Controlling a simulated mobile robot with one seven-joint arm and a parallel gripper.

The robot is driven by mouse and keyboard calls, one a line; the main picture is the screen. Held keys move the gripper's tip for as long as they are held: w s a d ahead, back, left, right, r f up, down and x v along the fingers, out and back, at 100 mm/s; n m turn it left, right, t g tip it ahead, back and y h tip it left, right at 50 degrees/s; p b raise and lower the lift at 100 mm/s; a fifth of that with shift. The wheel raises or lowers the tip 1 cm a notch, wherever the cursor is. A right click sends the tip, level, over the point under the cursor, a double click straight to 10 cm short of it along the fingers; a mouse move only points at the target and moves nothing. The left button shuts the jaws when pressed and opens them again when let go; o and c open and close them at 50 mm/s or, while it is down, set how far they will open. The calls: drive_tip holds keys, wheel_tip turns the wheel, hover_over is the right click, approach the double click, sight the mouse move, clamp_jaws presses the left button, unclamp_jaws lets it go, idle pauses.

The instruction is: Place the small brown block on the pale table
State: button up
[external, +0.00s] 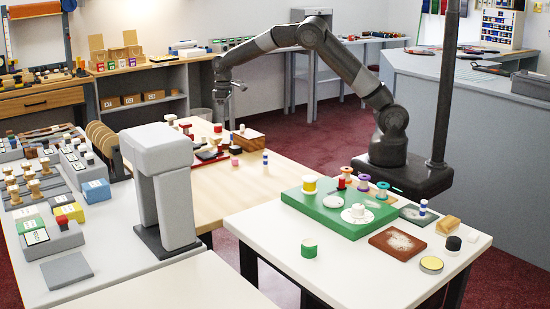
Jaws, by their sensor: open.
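A second, darker brown block with a paler top (249,140) lies on the pale wood-topped table (215,205); I cannot tell which one the task means. The white-topped table (340,272) is also pale. My gripper (226,100) is high above the far part of the wood-topped table, up and left of the darker block. It is open and looks empty; its fingertips are small in this view.
A green board (335,228) with spools, a red-brown slab (397,243) and several small discs and cylinders crowd the white table's back and right. A grey upright stand (165,180) rises at the wood-topped table's left. That table's near part is clear.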

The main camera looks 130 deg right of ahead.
drive_tip(key=w+a+r+n+t, duration=0.1)
drive_tip(key=a+r, duration=0.5)
drive_tip(key=a, duration=0.4)
drive_tip(key=w+a+r+n+t, duration=0.1)
drive_tip(key=a+r, duration=0.4)
drive_tip(key=a, duration=0.5)
drive_tip(key=w+a+r+n+t, duration=0.1)
drive_tip(key=a+r+n, duration=0.1)
drive_tip(key=a+r, duration=0.6)
drive_tip(key=s+a+n+t, duration=0.1)
drive_tip(key=s+a, duration=0.3)
drive_tip(key=a, duration=0.5)
drive_tip(key=s+a+n, duration=0.1)
drive_tip(key=s+a, duration=0.3)
drive_tip(key=a, duration=0.5)
drive_tip(key=s+a+f+n+t, duration=0.1)
drive_tip(key=s+a+f+n, duration=0.1)
drive_tip(key=s+a, duration=0.6)
drive_tip(key=shift+s+a+f+n+t, duration=0.2)
drive_tip(key=shift+s+a+n+t, duration=0.1)
drive_tip(key=shift+s+n, duration=0.25)
